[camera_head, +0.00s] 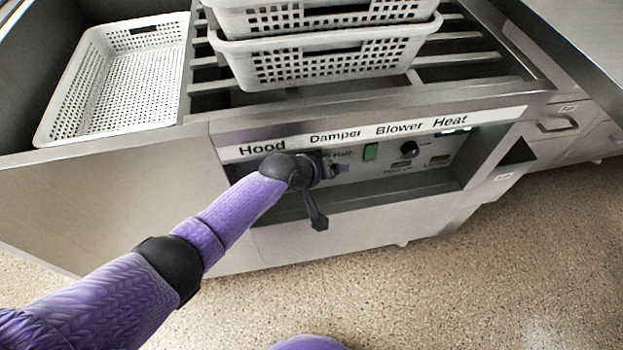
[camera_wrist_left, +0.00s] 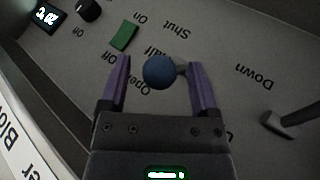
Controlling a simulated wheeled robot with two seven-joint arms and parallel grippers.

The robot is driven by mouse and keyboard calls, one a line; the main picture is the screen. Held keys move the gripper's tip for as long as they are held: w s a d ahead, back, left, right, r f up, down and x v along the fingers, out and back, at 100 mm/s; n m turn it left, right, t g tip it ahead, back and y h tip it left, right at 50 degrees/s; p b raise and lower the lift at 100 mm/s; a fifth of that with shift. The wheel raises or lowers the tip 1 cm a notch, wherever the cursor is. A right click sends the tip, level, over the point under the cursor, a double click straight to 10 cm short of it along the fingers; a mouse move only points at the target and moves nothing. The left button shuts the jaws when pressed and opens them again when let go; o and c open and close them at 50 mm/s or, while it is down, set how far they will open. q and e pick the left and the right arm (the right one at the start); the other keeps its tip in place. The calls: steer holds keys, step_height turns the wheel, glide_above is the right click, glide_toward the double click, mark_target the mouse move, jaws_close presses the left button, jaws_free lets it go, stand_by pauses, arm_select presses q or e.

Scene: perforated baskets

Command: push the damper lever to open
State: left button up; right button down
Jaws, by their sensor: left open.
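The damper lever shows in the left wrist view as a round blue knob (camera_wrist_left: 159,72) on a short stem reaching right. The knob overlaps the panel between the printed words "Half" and "Open", with "Shut" farther up. My left gripper (camera_head: 338,169) is at the control panel, under the "Damper" label, in the head view. In the left wrist view its two purple fingers are open, one on each side of the knob, with visible gaps. In the head view the gripper hides most of the lever. My right gripper is not in view.
A green switch (camera_head: 370,152) and a black dial (camera_head: 409,149) sit right of the gripper. A dark handle (camera_wrist_left: 284,122) stands near "Down" in the left wrist view. White baskets (camera_head: 320,58) are stacked above the panel, which is recessed under a metal ledge.

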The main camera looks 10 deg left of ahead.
arm_select(q)
steer(key=s+a+p, duration=0.4)
steer(key=s+a, duration=0.3)
steer(key=s, duration=0.2)
steer(key=shift+s+a+r, duration=0.2)
steer(key=shift+s+a, duration=0.1)
steer(key=shift+a, duration=0.05)
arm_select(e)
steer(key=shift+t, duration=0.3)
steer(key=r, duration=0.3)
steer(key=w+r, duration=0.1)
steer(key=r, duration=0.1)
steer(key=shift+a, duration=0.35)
